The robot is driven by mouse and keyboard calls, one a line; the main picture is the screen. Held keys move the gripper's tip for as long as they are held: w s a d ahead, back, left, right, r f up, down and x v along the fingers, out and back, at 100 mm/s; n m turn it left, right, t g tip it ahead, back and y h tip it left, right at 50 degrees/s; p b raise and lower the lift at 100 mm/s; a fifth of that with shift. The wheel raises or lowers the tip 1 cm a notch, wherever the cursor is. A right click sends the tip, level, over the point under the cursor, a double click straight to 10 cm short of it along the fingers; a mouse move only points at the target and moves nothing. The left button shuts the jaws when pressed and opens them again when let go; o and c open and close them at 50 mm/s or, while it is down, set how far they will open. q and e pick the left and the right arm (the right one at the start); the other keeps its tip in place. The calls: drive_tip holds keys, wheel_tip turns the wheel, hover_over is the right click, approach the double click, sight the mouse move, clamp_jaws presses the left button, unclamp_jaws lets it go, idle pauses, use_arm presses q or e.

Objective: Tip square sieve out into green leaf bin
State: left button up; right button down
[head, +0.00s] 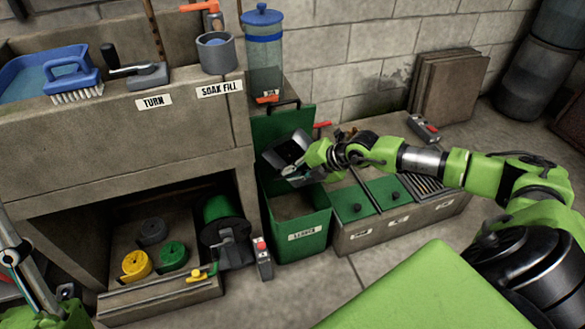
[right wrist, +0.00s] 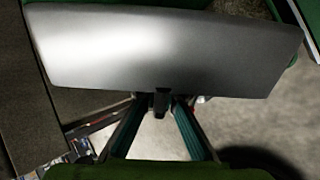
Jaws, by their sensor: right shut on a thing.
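The grey metal square sieve (head: 272,157) is tilted above the open mouth of the green leaf bin (head: 285,238), near its raised green lid. My right gripper (head: 306,170) is shut on the sieve at its right side. In the right wrist view the sieve's smooth outer wall (right wrist: 160,48) fills the top, and the gripper's fingers (right wrist: 158,103) close on a small dark tab at its lower edge. What lies inside the sieve cannot be made out. Part of my left arm shows at the lower left of the head view, without its gripper clearly visible.
Low boxes with green lids (head: 388,192) stand right of the bin. A stone basin (head: 120,150) with a blue brush (head: 72,72) and a grey cup (head: 216,52) is at left. A clear blue-lidded canister (head: 263,65) stands behind the bin.

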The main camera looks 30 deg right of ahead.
drive_tip(key=shift+a+f+n+t+h+p, duration=0.15)
drive_tip(key=shift+f+n+t+h+p, duration=0.25)
drive_tip(key=shift+p, duration=0.7)
drive_tip(key=shift+s+a+f, duration=0.1)
use_arm(q)
drive_tip(key=w+d+f+g+y, duration=0.1)
drive_tip(key=w+f+g+y, duration=0.1)
drive_tip(key=w+f+g, duration=0.3)
wheel_tip(320, 180, down, 2)
drive_tip(key=w, duration=0.2)
drive_tip(key=shift+w+d, duration=0.15)
drive_tip(key=shift+w, duration=0.25)
use_arm(e)
drive_tip(key=shift+f+n+t+h, duration=0.1)
drive_tip(key=shift+n+t+h, duration=0.2)
drive_tip(key=shift+h, duration=0.2)
use_arm(q)
drive_tip(key=shift+r, duration=0.15)
